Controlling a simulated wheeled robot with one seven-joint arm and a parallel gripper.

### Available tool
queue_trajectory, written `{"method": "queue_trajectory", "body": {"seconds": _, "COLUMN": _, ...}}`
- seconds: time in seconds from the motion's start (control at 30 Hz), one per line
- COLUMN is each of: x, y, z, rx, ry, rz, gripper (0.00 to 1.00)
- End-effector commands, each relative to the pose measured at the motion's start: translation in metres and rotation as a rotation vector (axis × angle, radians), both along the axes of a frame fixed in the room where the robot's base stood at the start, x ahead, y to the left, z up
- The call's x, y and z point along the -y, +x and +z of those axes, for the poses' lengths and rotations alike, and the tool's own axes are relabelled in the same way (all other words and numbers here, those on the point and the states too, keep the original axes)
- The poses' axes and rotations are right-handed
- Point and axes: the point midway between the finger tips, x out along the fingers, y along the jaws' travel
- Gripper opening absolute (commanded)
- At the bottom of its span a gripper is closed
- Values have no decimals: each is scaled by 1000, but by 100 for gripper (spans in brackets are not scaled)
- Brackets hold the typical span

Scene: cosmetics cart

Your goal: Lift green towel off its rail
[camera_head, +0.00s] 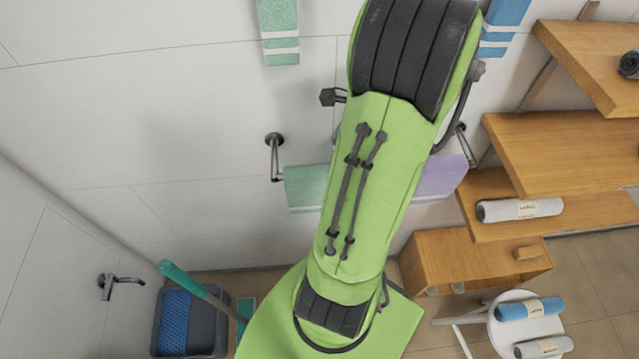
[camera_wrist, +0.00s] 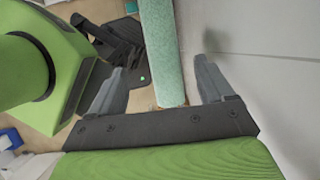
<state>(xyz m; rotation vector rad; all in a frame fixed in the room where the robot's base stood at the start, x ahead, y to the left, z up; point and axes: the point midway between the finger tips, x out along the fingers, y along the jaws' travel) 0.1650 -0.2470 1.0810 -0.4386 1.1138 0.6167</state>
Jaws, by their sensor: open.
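In the wrist view a green towel (camera_wrist: 163,40) hangs as a long narrow strip close to the wall. My gripper (camera_wrist: 158,74) is open, and the strip shows in the gap between its two fingers; no grip on it shows. In the head view one green towel (camera_head: 280,32) with white stripes hangs at the top, its upper part cut off. Another green towel (camera_head: 306,188) hangs lower on a rail with a dark wall bracket (camera_head: 274,142), partly hidden by my arm. I cannot tell which one the wrist view shows. My gripper is not visible in the head view.
A blue towel (camera_head: 505,25) and a purple towel (camera_head: 443,178) hang right of my arm. Wooden shelves (camera_head: 570,145) stand at the right, above a stool (camera_head: 498,335) with rolled towels. A bucket (camera_head: 208,335) and a tap (camera_head: 120,281) are lower left.

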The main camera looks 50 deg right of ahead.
Motion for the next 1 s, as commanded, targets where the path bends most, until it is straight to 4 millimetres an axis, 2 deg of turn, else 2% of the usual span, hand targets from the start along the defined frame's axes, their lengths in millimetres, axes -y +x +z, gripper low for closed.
{"method": "queue_trajectory", "body": {"seconds": 0.03, "x": -5, "y": 5, "z": -17, "rx": 0, "ry": 6, "rz": 6, "gripper": 81}}
{"method": "queue_trajectory", "body": {"seconds": 0.1, "x": -9, "y": 10, "z": -32, "rx": 0, "ry": 4, "rz": 6, "gripper": 81}}
{"method": "queue_trajectory", "body": {"seconds": 0.33, "x": -15, "y": 19, "z": -59, "rx": 0, "ry": 0, "rz": 5, "gripper": 81}}
{"method": "queue_trajectory", "body": {"seconds": 0.53, "x": -25, "y": 30, "z": -94, "rx": 0, "ry": 3, "rz": 8, "gripper": 81}}
{"method": "queue_trajectory", "body": {"seconds": 0.63, "x": -26, "y": 33, "z": -100, "rx": -1, "ry": -1, "rz": 6, "gripper": 81}}
{"method": "queue_trajectory", "body": {"seconds": 1.0, "x": -26, "y": 33, "z": -100, "rx": 0, "ry": -1, "rz": 5, "gripper": 81}}
